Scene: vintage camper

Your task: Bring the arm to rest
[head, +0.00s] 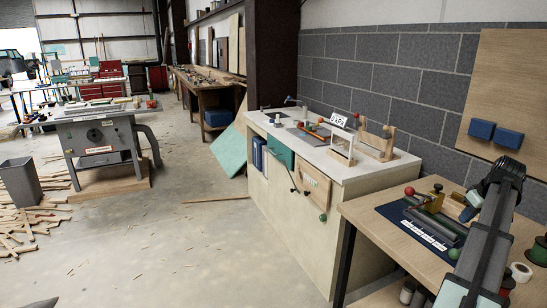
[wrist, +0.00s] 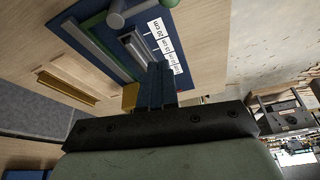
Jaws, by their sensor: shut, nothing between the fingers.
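My gripper (wrist: 155,72) points down at the wooden workbench (wrist: 50,60) in the wrist view. Its two fingers are together and hold nothing. The fingertips appear over the edge of a blue mat (wrist: 88,57); I cannot tell the height above it.
A blue mat (head: 393,212) on the bench bears a labelled strip (head: 424,237), dark bars and a brass-coloured block (head: 433,201). Spools (head: 537,252) stand at the right. A white-topped cabinet (head: 345,173) adjoins the bench.

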